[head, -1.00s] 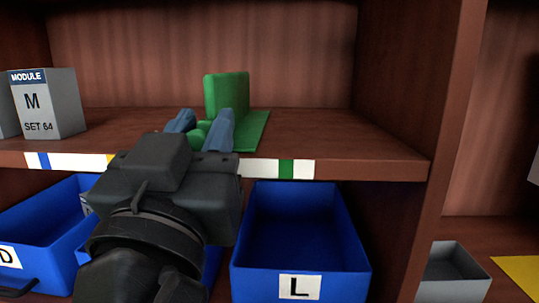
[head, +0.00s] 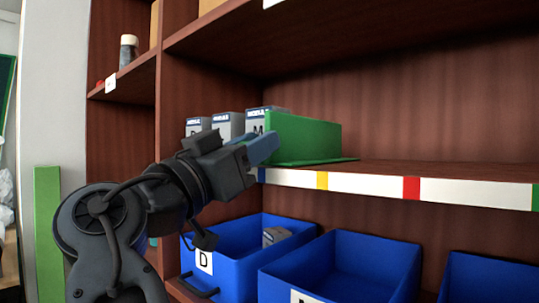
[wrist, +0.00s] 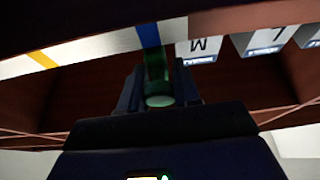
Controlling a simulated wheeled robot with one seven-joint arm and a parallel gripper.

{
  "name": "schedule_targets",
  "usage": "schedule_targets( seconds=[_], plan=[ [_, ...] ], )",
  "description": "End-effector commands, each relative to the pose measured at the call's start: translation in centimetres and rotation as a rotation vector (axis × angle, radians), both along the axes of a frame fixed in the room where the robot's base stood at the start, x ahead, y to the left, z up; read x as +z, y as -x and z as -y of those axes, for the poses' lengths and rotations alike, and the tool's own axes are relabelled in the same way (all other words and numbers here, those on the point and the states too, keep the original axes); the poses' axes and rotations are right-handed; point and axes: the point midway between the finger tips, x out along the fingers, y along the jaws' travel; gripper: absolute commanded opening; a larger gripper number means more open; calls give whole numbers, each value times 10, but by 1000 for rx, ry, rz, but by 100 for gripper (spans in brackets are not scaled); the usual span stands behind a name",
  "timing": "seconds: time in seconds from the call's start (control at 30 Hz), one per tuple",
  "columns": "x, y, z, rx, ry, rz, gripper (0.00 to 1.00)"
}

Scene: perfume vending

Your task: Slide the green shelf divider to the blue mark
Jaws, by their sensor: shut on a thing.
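The green shelf divider (head: 305,137) stands upright on the shelf with its flat base on the boards. My gripper (head: 262,148) is shut on the divider's front part; one finger hides its front end in the head view. The wrist view shows the divider's green handle (wrist: 159,100) between the fingers. The blue mark (head: 261,175) on the white front strip is partly seen just below the fingers. In the wrist view the blue mark (wrist: 148,33) lies roughly in line with the divider; exact alignment is hard to tell.
Grey module boxes (head: 228,125) stand close left of the divider. Yellow (head: 322,180) and red (head: 411,188) marks lie farther right on the strip. The shelf right of the divider is clear. Blue bins (head: 250,260) stand below.

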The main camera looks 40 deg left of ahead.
Motion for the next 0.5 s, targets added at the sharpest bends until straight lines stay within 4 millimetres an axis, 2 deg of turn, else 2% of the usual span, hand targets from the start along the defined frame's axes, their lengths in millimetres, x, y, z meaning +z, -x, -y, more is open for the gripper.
schedule_targets(
  seconds=[0.3,0.33,0.5],
  plan=[
    [3,1,-1,2,-2,5,0],
    [3,1,-1,2,-2,5,34],
    [2,1,0,2,-1,3,50]
  ],
)
